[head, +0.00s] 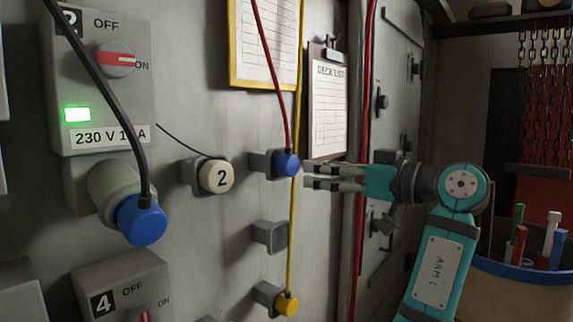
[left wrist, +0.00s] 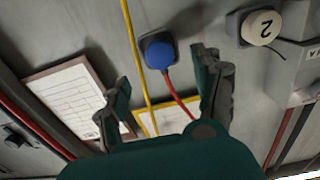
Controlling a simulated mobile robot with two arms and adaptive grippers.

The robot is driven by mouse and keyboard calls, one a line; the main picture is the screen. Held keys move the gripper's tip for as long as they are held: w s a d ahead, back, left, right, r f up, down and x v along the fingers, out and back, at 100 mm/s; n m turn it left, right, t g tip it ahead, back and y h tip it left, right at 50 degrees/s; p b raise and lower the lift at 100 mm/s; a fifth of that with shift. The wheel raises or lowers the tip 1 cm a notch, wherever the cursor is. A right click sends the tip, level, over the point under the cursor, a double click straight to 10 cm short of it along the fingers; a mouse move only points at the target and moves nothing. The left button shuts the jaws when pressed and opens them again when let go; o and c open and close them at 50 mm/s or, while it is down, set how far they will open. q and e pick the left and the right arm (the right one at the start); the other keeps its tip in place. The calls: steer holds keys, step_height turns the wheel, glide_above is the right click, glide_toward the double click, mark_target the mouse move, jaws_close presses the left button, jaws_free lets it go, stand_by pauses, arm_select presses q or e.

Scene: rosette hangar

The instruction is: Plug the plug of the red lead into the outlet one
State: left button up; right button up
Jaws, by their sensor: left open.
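The red lead (head: 272,72) hangs from above and ends in a blue plug (head: 287,164). The plug sits in a small grey holder (head: 262,164) on the wall; the red lead shows again in the left wrist view (left wrist: 180,100), joined to the blue plug (left wrist: 158,54). My left gripper (head: 310,176) is open just right of the plug, its fingers pointing at it, with a small gap. In the left wrist view the plug lies beyond and between the open fingers (left wrist: 160,78). No outlet marked one shows. My right gripper is not in view.
A black lead's blue plug (head: 141,219) sits in an outlet under a switch box (head: 100,75) with a green light. A cap marked 2 (head: 217,177), an empty holder (head: 269,237) and a yellow plug (head: 287,304) are nearby. A yellow lead (head: 293,220) runs close by.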

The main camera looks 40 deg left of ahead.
mark_target(294, 167)
arm_select(q)
steer(key=shift+s+a+b, duration=0.1)
steer(key=shift+s+a, duration=0.05)
steer(key=shift+a, duration=1.3)
steer(key=shift+s+a+b, duration=0.1)
steer(key=shift+s+a, duration=0.05)
steer(key=shift+a, duration=1.25)
steer(key=shift+s+a+b, duration=0.1)
steer(key=shift+s+a, duration=0.05)
steer(key=shift+a, duration=1.3)
jaws_close()
steer(key=shift+d, duration=0.1)
steer(key=shift+w+d, duration=0.2)
steer(key=shift+d, duration=1.3)
steer(key=shift+w+d, duration=0.15)
steer(key=shift+d, duration=1.3)
steer(key=shift+f, duration=0.1)
